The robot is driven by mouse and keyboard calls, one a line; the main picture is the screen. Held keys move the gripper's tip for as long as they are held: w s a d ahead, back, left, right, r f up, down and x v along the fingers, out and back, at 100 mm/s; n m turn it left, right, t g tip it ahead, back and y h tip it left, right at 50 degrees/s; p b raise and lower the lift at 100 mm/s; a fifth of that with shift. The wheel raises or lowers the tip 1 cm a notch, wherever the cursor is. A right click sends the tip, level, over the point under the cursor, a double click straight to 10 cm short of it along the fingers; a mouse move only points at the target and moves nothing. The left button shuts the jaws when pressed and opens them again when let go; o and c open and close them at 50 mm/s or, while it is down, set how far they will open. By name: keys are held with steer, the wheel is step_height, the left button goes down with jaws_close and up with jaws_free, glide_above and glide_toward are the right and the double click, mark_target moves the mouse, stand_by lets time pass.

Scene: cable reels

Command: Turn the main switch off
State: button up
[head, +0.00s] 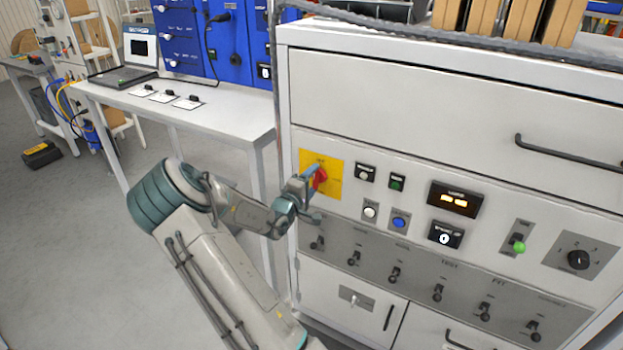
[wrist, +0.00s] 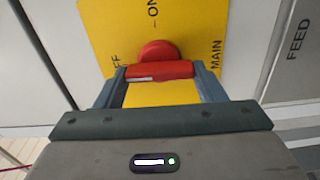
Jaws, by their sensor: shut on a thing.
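The main switch is a red rotary handle (head: 321,178) on a yellow plate (head: 334,166) at the upper left of the grey panel. In the wrist view, the red handle (wrist: 158,70) sits between the two blue-grey fingers, with its round hub against the yellow plate (wrist: 200,22). My gripper (head: 313,180) is shut on the handle. The plate's ON mark shows above the hub in the wrist view, the OFF lettering is at the left, partly hidden by a finger, and MAIN is at the right. I cannot tell exactly which mark the handle points to.
A row of levers (head: 395,274) runs below. A white table (head: 190,112) with a laptop stands left. The floor (head: 60,240) there is mostly clear.

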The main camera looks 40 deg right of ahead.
steer(key=shift+s+f+n, duration=0.1)
steer(key=shift+n, duration=0.2)
steer(key=o, duration=1)
steer(key=b+v, duration=0.2)
steer(key=v, duration=1.2)
steer(key=shift+d, duration=0.1)
